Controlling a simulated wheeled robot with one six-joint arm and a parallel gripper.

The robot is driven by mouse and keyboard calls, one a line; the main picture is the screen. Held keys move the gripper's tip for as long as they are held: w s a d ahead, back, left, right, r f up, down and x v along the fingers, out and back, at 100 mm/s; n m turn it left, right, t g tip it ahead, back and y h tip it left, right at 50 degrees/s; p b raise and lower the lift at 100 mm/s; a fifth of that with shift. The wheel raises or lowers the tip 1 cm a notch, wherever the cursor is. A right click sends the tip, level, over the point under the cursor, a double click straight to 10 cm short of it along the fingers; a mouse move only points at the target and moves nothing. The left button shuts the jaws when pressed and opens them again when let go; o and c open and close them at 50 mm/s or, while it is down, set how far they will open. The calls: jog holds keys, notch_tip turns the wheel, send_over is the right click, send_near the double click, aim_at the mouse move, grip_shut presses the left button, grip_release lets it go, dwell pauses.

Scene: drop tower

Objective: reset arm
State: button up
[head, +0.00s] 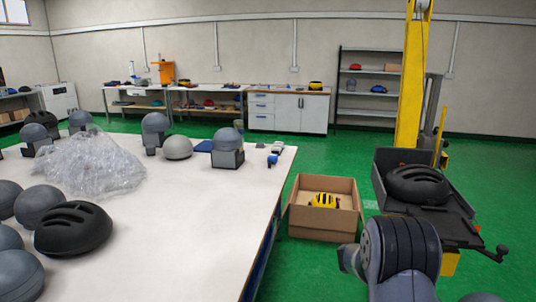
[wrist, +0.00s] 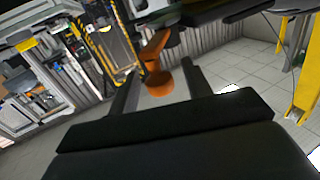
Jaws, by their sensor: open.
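My gripper (wrist: 160,70) shows in the wrist view with its two dark fingers apart. Nothing is held between them. An orange thing with a round base (wrist: 158,82) shows in the gap between the fingers, beyond them; I cannot tell how far off it is. In the head view my arm's grey and black links fill the bottom right, and the gripper itself cannot be made out there.
A white table (head: 180,235) at left bears a black helmet (head: 73,228), grey headforms and crumpled clear plastic (head: 88,163). A black helmet (head: 418,185) sits on the yellow tower's (head: 412,80) dark carriage.

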jog(key=shift+d, duration=0.4)
jog(key=s+a, duration=0.1)
jog(key=a, duration=0.9)
jog(key=d, duration=0.6)
jog(key=w+d, duration=0.1)
jog(key=d, duration=0.3)
jog(key=shift+d, duration=0.1)
jog(key=shift+s+f+t+b, duration=0.1)
jog(key=shift+f+t+b, duration=0.15)
jog(key=shift+b, duration=0.3)
jog(key=shift+s+d+r+n+t+b, duration=0.15)
jog(key=shift+s+n+t+b, duration=0.25)
jog(key=shift+n+t+b, duration=0.4)
jog(key=shift+r+t+y, duration=0.2)
jog(key=shift+t+y, duration=0.05)
jog(key=shift+y, duration=0.05)
